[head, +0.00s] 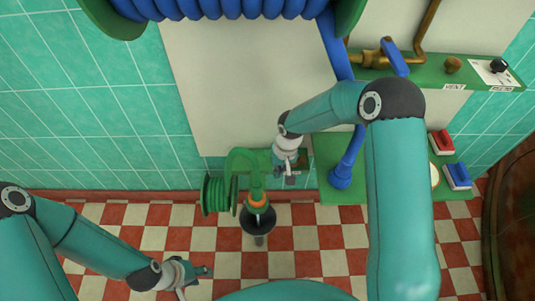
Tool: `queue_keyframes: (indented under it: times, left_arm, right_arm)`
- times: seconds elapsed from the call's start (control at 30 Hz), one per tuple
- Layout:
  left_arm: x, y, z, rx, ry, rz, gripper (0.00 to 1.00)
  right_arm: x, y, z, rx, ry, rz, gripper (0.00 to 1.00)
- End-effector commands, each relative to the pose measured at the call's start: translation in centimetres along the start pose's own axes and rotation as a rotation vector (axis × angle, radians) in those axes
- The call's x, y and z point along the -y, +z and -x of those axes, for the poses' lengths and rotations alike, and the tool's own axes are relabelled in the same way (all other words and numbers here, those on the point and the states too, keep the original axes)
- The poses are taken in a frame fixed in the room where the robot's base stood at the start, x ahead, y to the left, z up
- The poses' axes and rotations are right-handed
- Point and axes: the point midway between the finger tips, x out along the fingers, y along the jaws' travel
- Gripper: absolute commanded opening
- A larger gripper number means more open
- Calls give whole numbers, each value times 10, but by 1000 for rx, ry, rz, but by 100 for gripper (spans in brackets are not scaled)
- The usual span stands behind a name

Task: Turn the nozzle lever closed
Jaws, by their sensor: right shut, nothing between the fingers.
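The nozzle (256,187) hangs below the wall panel in the head view, a green body with an orange ring and a dark bell mouth pointing down. A green looped part (240,157) curves over its top; I cannot tell whether this is the lever. My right gripper (289,178) is just right of the nozzle's upper part, shut and empty; I cannot tell whether it touches the nozzle. It hides part of what lies behind it. My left gripper (197,284) is low and left of the nozzle, over the floor, its fingers apart and empty.
A large blue hose reel (220,8) is above. A small green reel (216,195) stands left of the nozzle. A green shelf (440,75) carries a brass valve with a blue handle (394,56). A lower green shelf (335,195) holds red and blue items. The checkered floor (300,240) is clear.

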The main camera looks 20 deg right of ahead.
Motion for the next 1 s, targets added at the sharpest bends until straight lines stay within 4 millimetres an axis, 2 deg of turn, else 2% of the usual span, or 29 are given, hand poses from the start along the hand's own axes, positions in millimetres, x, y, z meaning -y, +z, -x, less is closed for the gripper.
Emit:
queue_keyframes:
  times: [0.03, 0.1, 0.23, 0.37, 0.53, 1.0]
  left_arm:
    - [14, 0, -37, 1, 0, 1, 40]
    - [20, 0, -56, 1, 0, 1, 40]
    - [29, 0, -79, 0, 0, 0, 40]
    - [32, 0, -90, 0, 0, 0, 40]
    - [33, -1, -91, 0, 0, 0, 40]
    - [35, -1, -96, 0, 0, 0, 40]
  right_arm:
    - [-3, -37, -7, -79, 37, 11, 0]
    - [-3, -70, 8, -157, 75, 20, 0]
    - [5, -102, 29, -257, 100, 35, 0]
    - [14, -112, 35, -297, 100, 51, 0]
    - [17, -116, 29, -305, 97, 57, 0]
    - [10, -138, -42, -303, 96, 55, 0]
